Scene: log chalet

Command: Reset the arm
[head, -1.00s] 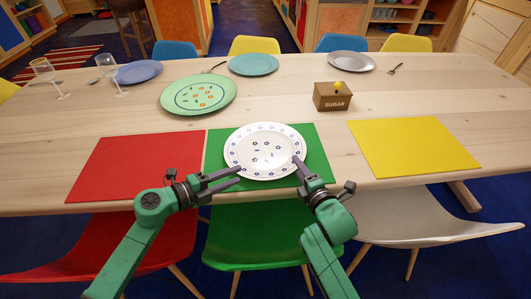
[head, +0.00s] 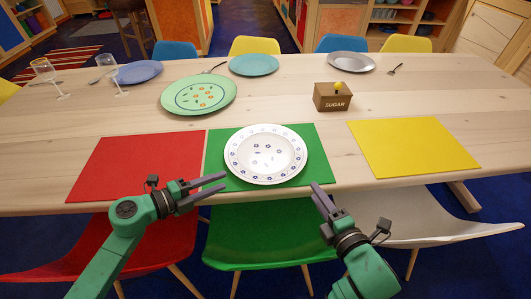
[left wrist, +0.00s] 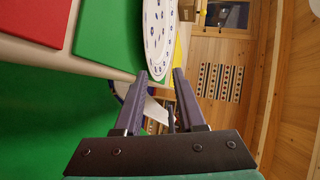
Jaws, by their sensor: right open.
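A white plate (head: 265,153) with a blue pattern lies on the green placemat (head: 316,152) in the head view. It shows in the left wrist view (left wrist: 157,40) just past the fingertips. My left gripper (head: 224,182) is open and empty, at the plate's front left and apart from it. Its two separated fingers show in the left wrist view (left wrist: 160,76). My right gripper (head: 317,188) is open and empty, to the front right of the plate, by the table's front edge.
A red placemat (head: 135,165) lies left and a yellow one (head: 412,146) right. Behind are a green plate (head: 198,94), a sugar box (head: 332,98), more plates and glasses. Red (head: 120,245), green (head: 262,235) and white (head: 430,225) chairs stand at the front edge.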

